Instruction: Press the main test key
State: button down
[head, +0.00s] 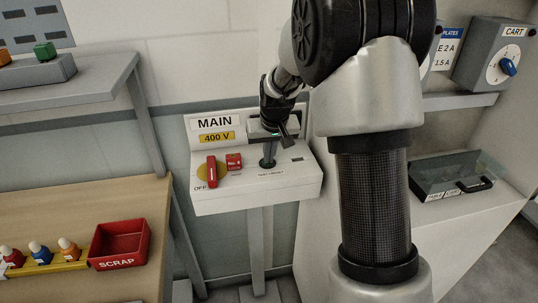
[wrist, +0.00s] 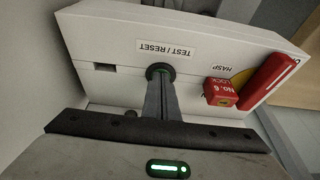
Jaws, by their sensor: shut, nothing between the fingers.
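The main test key is a dark round button with a green rim (wrist: 160,69) on the white main box (head: 225,195), beside the "TEST / RESET" label (wrist: 164,48). In the head view the key (head: 268,165) sits at the right part of the box's top face. My gripper (head: 268,157) is shut and empty, pointing down at the key. In the wrist view its closed fingertips (wrist: 160,82) overlap the key and hide much of it. They look in contact or very close; I cannot tell whether the key is pressed in.
A red rotary handle (head: 211,172) at OFF and a red No. 6 lock (head: 234,161) stand left of the key. A bench with a red scrap bin (head: 119,245) is at lower left. A cart switch box (head: 498,55) is at upper right.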

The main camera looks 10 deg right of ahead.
jog(key=shift+s+f+p, duration=0.1)
jog(key=shift+s+p, duration=0.15)
jog(key=shift+p, duration=0.1)
notch_tip(320, 180, up, 4)
jog(key=shift+w+f+p, duration=0.1)
jog(key=shift+f+p, duration=0.15)
jog(key=shift+p, duration=0.85)
jog(key=v, duration=1)
jog(key=shift+r, duration=0.35)
jog(key=s+r+t+p, duration=0.1)
jog(key=s+r, duration=0.3)
jog(key=s, duration=0.3)
jog(key=s+r+p, duration=0.1)
jog(key=s+r, duration=0.4)
jog(key=s, duration=0.3)
jog(key=s+f+p, duration=0.1)
jog(key=s, duration=1.2)
jog(key=shift+s+a+t, duration=0.25)
jog(key=shift+s+t, duration=0.05)
jog(key=shift+t, duration=0.1)
